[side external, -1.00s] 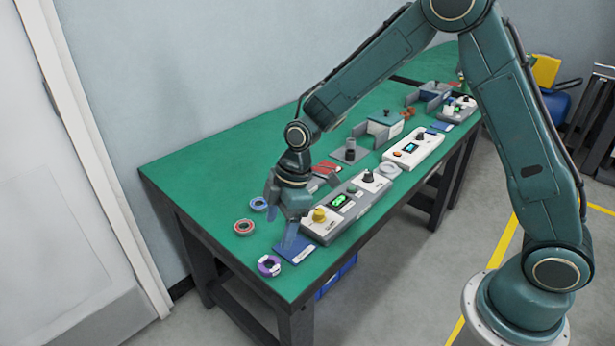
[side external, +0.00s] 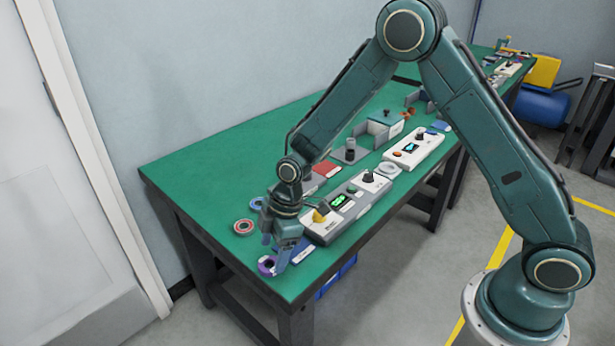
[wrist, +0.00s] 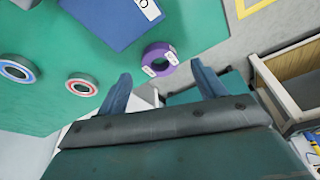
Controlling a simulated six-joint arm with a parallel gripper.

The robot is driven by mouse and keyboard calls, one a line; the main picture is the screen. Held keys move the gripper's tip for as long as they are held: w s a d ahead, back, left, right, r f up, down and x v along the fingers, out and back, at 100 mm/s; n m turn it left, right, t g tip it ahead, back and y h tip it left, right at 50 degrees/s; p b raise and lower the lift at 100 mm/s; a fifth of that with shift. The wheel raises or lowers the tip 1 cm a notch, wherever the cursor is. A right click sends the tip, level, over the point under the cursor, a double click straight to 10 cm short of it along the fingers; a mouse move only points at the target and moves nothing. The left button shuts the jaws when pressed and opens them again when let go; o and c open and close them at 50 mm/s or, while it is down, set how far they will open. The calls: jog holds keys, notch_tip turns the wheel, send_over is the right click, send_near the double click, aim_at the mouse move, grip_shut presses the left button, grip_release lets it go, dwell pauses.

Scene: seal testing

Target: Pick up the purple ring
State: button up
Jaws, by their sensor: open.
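The purple ring (side external: 267,265) lies on the green table near its front left corner, partly hidden by my gripper in the side view. In the wrist view the purple ring (wrist: 160,59) shows whole, with white labels on it, close to the table edge. My gripper (side external: 275,254) is low over that corner, pointing down, next to the ring. In the wrist view its two blue fingers (wrist: 162,82) are spread apart with nothing between them. The ring appears just ahead of the gap between the fingertips. I cannot tell the exact height of the fingertips above the table.
A red ring (side external: 244,227) and a blue ring (side external: 257,203) lie behind the gripper; both show in the wrist view. A blue booklet (wrist: 100,18) lies beside the purple ring.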

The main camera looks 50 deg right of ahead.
aim_at(268, 269)
jog(key=shift+x, duration=1.5)
jog(key=c, duration=1.2)
jog(key=shift+r, duration=0.2)
notch_tip(268, 269, up, 20)
jog(key=shift+f, duration=0.15)
jog(key=shift+w+d, duration=0.1)
jog(key=shift+w, duration=0.05)
